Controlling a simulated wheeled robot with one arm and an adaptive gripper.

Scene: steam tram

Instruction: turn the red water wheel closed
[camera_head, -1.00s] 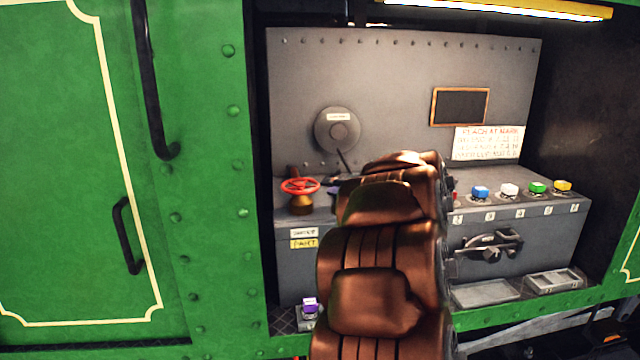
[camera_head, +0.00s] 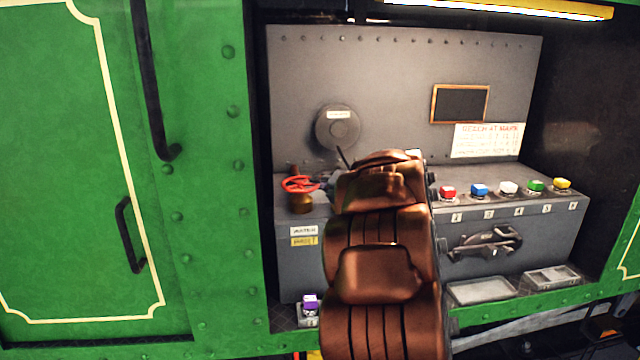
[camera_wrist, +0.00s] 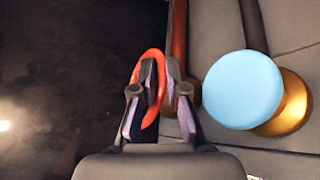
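The red water wheel (camera_head: 300,184) sits on a brass body at the left end of the grey console. My gripper (camera_head: 325,183) is at the wheel's right side, largely hidden by my brown arm. In the wrist view the red rim (camera_wrist: 161,75) runs between the two fingers of my gripper (camera_wrist: 161,82). The left finger lies inside the loop of the rim and the right finger outside it. The fingers stand close together, but I cannot tell whether they press on the rim.
A pale blue disc (camera_wrist: 243,89) on a brass piece is close right of the fingers. A round grey gauge-like disc (camera_head: 338,127) is on the panel above. Coloured buttons, one of them blue (camera_head: 479,190), line the console at right. A purple button (camera_head: 310,302) is low at left.

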